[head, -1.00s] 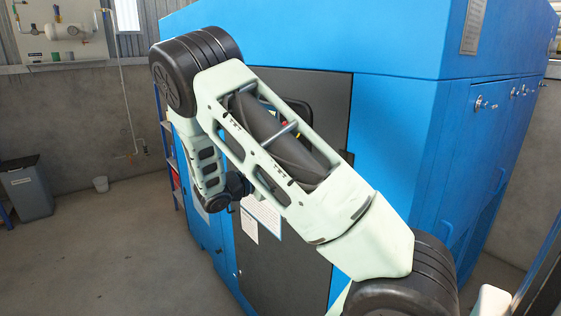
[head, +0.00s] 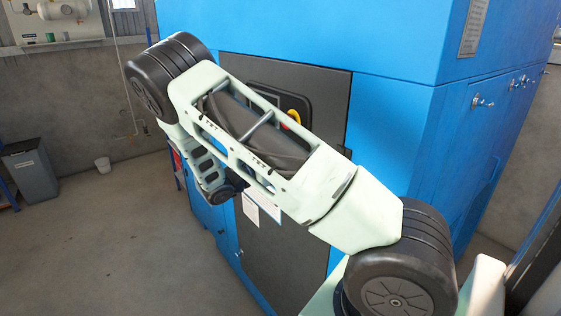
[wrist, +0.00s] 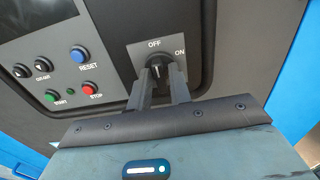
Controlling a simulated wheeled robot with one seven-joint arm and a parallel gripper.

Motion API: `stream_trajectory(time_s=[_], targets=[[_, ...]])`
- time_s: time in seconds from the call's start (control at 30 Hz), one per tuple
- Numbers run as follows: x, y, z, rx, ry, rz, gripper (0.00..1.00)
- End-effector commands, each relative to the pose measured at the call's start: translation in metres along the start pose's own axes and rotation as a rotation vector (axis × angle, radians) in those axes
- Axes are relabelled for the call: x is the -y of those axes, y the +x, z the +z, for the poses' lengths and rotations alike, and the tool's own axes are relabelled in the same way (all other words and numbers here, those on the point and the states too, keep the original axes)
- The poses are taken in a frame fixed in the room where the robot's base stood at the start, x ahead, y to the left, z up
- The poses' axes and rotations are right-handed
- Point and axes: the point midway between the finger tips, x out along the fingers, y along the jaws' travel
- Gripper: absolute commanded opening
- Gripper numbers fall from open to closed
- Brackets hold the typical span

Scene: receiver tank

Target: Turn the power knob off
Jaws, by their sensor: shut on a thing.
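The power knob (wrist: 157,68) is a black rotary knob on a grey plate with OFF and ON labels, seen in the wrist view. Its upper end appears to point up toward the OFF label; its exact angle is partly hidden by my fingers. My gripper (wrist: 158,90) is shut on the knob, one finger on each side. In the head view my arm covers the knob and my gripper. The dark control panel (head: 262,90) shows only in part behind my arm.
Left of the knob are a blue RESET button (wrist: 79,54), a red STOP button (wrist: 90,89) and a green START button (wrist: 52,97). A red and yellow button (head: 292,117) shows beside my arm on the blue cabinet (head: 400,120). Open floor lies at left.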

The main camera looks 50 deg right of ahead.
Motion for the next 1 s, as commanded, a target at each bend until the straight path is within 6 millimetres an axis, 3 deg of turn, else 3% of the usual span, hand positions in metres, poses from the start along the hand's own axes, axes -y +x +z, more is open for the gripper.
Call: stream_trajectory(time_s=[0.27,0.3,0.33,0.73,0.87,1.0], targets=[[0.000,-0.001,-0.001,-0.003,-0.001,0.001,0.00],[0.000,-0.001,-0.001,-0.003,-0.001,0.001,0.25],[0.000,-0.001,-0.001,-0.003,-0.001,0.001,0.32],[-0.001,-0.008,-0.002,-0.001,0.002,0.003,0.32],[-0.001,-0.028,-0.003,-0.002,0.003,0.005,0.32],[-0.001,-0.059,-0.004,-0.003,0.003,0.006,0.32]])
